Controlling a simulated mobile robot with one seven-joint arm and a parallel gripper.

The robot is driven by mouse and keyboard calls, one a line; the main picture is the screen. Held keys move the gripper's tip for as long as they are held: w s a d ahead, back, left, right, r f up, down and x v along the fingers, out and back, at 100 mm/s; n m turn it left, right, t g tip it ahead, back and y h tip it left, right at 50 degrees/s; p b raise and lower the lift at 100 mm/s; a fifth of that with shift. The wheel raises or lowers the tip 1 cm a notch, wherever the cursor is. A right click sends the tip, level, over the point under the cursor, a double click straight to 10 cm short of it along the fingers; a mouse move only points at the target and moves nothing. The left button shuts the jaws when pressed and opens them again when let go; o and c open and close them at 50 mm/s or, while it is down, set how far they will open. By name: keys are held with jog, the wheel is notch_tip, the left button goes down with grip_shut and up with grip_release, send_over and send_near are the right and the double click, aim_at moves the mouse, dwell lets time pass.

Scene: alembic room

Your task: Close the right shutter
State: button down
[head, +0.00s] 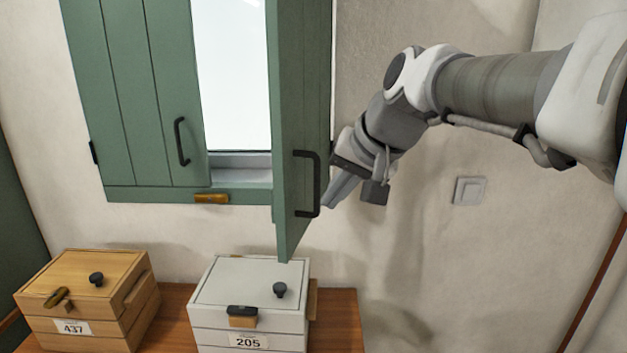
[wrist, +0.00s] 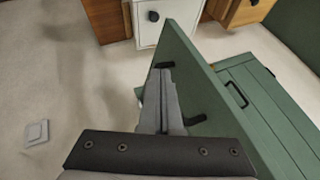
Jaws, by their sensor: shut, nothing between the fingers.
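The right shutter (head: 303,95) is a green panel. It stands open, swung out from the window toward me, hinged on its right. Its dark bar handle (head: 317,185) is low on the panel, near the free edge. The left shutter (head: 130,90) lies flat across its half of the window. My gripper (head: 328,204) is shut and empty, just right of the right shutter, at about handle height. In the wrist view my fingers (wrist: 161,72) lie alongside the right shutter's face (wrist: 205,90); I cannot tell whether they touch it. The left shutter (wrist: 262,100) shows beyond.
A brass-coloured catch (head: 211,198) sits on the window's bottom frame. Below, a wooden box (head: 85,275) and a white box (head: 240,282) stand on a wooden table (head: 345,325), the white one close beneath the right shutter. A wall switch (head: 469,191) is at right.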

aim_at(291, 218)
jog(key=w+a+f, duration=0.1)
jog(key=w+a+f+p, duration=0.1)
jog(key=a, duration=0.1)
jog(key=w+a+f, duration=0.1)
jog(key=a, duration=0.1)
jog(key=shift+w+a+f, duration=0.15)
jog(key=shift+f, duration=0.05)
dwell(0.4)
